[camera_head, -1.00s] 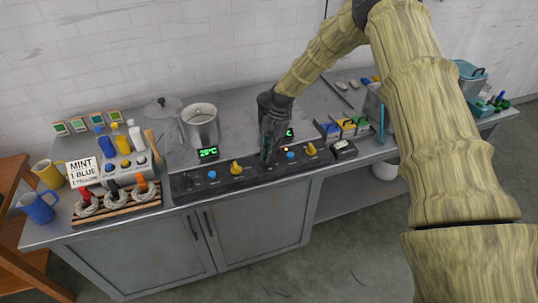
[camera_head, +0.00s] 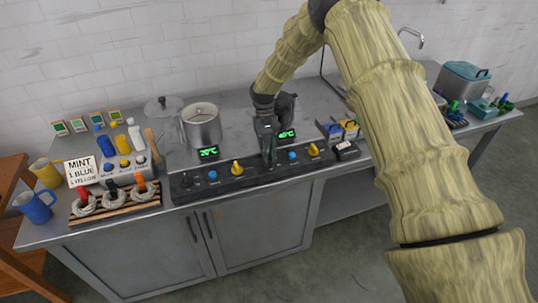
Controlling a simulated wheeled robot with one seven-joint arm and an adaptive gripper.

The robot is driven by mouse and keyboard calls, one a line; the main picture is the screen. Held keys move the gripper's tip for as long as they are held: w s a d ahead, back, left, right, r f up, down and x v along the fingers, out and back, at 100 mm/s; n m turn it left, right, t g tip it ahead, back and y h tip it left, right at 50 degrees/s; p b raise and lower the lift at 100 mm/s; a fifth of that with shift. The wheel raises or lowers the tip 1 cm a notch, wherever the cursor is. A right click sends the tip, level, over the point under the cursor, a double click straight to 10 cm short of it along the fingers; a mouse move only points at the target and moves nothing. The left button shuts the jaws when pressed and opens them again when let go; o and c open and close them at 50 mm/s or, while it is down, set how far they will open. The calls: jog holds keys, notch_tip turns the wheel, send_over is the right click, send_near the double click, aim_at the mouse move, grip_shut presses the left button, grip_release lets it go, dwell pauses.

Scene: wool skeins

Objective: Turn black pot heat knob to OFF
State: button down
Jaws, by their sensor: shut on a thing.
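The black pot (camera_head: 287,104) stands at the back of the stove, partly hidden behind my gripper. Its green-lit display (camera_head: 286,134) is in front of it, with digits too small to read surely. On the black control strip (camera_head: 252,181), a blue button (camera_head: 292,155) and a yellow knob (camera_head: 313,149) sit right of my gripper. My gripper (camera_head: 268,158) points down at the strip, left of that blue button. It is shut on what seems to be the black pot's heat knob, which the fingers hide. The knob's setting cannot be seen.
A steel pot (camera_head: 201,128) with its own display (camera_head: 208,152) stands to the left. Its black knob (camera_head: 186,181), blue button (camera_head: 212,174) and yellow knob (camera_head: 237,168) are on the strip's left half. A wooden rack with skeins (camera_head: 116,205) lies further left.

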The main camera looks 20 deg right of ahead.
jog(key=shift+s+f+n+h, duration=0.2)
jog(key=shift+n+h, duration=0.1)
jog(key=shift+n, duration=0.3)
jog(key=c, duration=1.5)
grip_release()
jog(key=shift+w+r, duration=0.1)
jog(key=shift+r, duration=0.05)
jog(key=shift+w+r, duration=0.1)
jog(key=shift+r, duration=0.05)
jog(key=v, duration=1.1)
jog(key=shift+w+r, duration=0.15)
jog(key=shift+r, duration=0.05)
